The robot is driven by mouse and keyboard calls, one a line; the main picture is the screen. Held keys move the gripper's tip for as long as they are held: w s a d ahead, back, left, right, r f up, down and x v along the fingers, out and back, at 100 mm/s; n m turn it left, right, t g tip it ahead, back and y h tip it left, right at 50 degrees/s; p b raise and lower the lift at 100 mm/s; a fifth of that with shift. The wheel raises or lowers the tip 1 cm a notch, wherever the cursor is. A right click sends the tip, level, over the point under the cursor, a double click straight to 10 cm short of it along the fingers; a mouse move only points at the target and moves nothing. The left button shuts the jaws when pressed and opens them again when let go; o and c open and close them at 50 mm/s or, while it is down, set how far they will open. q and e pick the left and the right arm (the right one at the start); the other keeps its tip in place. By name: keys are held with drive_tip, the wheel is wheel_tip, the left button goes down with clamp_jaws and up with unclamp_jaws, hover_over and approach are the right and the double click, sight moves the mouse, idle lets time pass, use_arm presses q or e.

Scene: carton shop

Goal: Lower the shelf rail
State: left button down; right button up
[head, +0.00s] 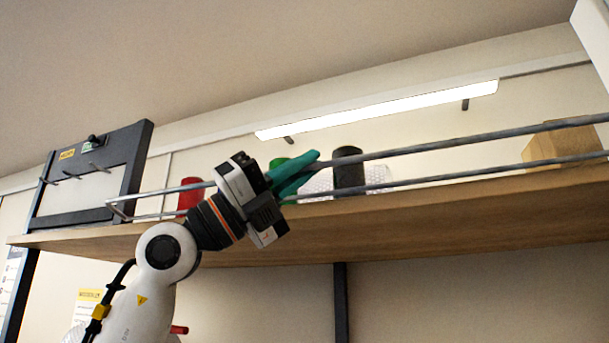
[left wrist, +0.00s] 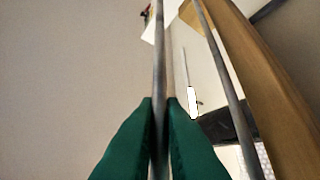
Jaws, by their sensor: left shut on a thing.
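The shelf rail (head: 440,145) is a grey metal frame with an upper and a lower bar, running along the front edge of the wooden shelf (head: 420,218). It stands up above the shelf edge. My left gripper (head: 306,166) has green fingers and is at the upper bar. In the left wrist view the fingers (left wrist: 160,135) are shut on the upper bar (left wrist: 159,60), one on each side. The lower bar (left wrist: 225,75) runs beside it, apart from the fingers. The gripper hides part of the rail in the head view. My right gripper is not in view.
A dark-framed panel with hooks (head: 90,180) stands at the left end. A dark post (head: 340,300) is under the shelf.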

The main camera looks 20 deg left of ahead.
use_arm(q)
drive_tip(key=shift+s+f+m+g+h+p, duration=0.15)
drive_tip(key=shift+f+m+g+h, duration=0.35)
drive_tip(key=shift+m+g, duration=0.9)
drive_tip(key=shift+w+f+m+g+h+p, duration=0.1)
drive_tip(key=shift+f+m+g+h, duration=0.15)
drive_tip(key=shift+m+g+h, duration=1.05)
drive_tip(key=shift+s+f+m+g+h+p, duration=0.15)
drive_tip(key=shift+f+m+g, duration=0.2)
drive_tip(key=shift+m+g, duration=1.1)
drive_tip(key=shift+f+m, duration=0.1)
drive_tip(key=shift+m, duration=0.65)
drive_tip(key=c, duration=1.5)
unclamp_jaws()
drive_tip(key=shift+f, duration=0.1)
drive_tip(key=shift+b+v, duration=2.15)
drive_tip(key=shift+v, duration=3.85)
